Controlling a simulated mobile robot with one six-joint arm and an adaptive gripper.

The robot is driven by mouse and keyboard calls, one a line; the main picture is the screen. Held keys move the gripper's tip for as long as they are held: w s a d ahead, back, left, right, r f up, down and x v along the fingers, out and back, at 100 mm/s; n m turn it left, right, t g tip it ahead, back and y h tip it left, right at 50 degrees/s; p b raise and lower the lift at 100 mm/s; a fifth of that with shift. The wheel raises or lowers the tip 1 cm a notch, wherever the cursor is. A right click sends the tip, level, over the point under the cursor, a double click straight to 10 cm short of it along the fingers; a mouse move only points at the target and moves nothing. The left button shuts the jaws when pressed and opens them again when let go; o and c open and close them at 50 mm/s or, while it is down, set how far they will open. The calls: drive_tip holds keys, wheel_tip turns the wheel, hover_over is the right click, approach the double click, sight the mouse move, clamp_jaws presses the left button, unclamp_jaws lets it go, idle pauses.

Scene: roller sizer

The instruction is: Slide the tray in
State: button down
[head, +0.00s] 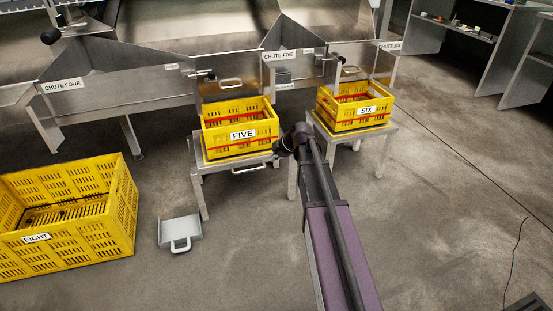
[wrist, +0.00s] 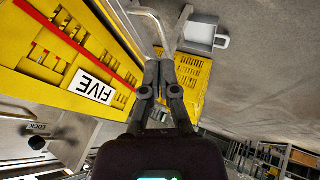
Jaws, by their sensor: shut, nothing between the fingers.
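A metal tray handle (head: 249,169) sticks out at the front under the yellow crate marked FIVE (head: 240,138), at the top of its stand. The tray body is hidden under the crate. In the wrist view the bent handle (wrist: 152,17) runs close to my fingertips, and the crate FIVE (wrist: 60,65) is on the left. My gripper (wrist: 160,66) is shut with nothing in it. Its tips are near the handle's end; I cannot tell whether they touch. In the head view my gripper (head: 280,148) is just right of the crate, partly hidden by my arm.
A grey pan with a handle (head: 181,230) lies on the floor. The large yellow crate EIGHT (head: 70,222) stands at left. The crate SIX (head: 352,110) is on a stand at right, close to my arm. Metal chutes line the back.

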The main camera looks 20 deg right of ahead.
sight(260, 153)
drive_tip(key=b+x, duration=0.5)
drive_tip(key=x, duration=0.1)
drive_tip(key=shift+w+a+f, duration=0.1)
drive_tip(key=shift+w+f, duration=0.1)
drive_tip(key=shift+f, duration=0.15)
drive_tip(key=shift+w+r, duration=0.1)
drive_tip(key=shift+w, duration=1.9)
drive_tip(key=shift+w, duration=1.75)
drive_tip(key=shift+r, duration=0.1)
drive_tip(key=shift+s, duration=0.1)
